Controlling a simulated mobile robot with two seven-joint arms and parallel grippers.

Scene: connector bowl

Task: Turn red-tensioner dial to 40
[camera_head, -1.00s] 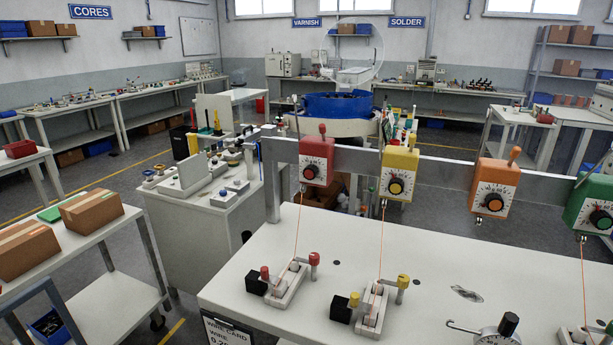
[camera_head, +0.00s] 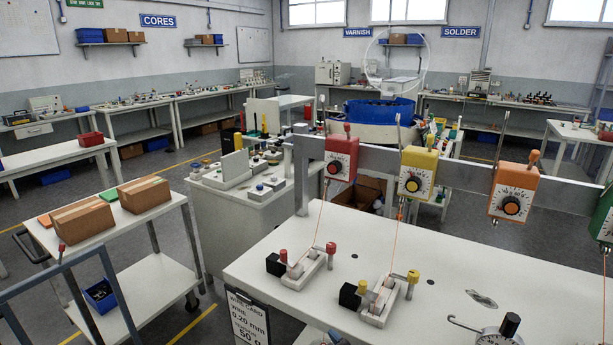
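The red tensioner (camera_head: 340,158) hangs on a grey rail above the white bench, left of the yellow one. Its round dial (camera_head: 335,167) has a dark red knob on a white scale; the setting is too small to read. An orange wire runs from it down to a red-capped winding fixture (camera_head: 304,263) on the bench. A card (camera_head: 250,318) on the bench front shows "0.20 mm" and "50 g". Neither of my grippers is in view.
The yellow tensioner (camera_head: 415,172), orange tensioner (camera_head: 512,192) and green tensioner (camera_head: 604,215) share the rail (camera_head: 460,172). A yellow-capped fixture (camera_head: 380,298) and a gauge (camera_head: 500,331) stand on the bench (camera_head: 370,236). A cart with cardboard boxes (camera_head: 83,219) stands left; open floor lies beyond it.

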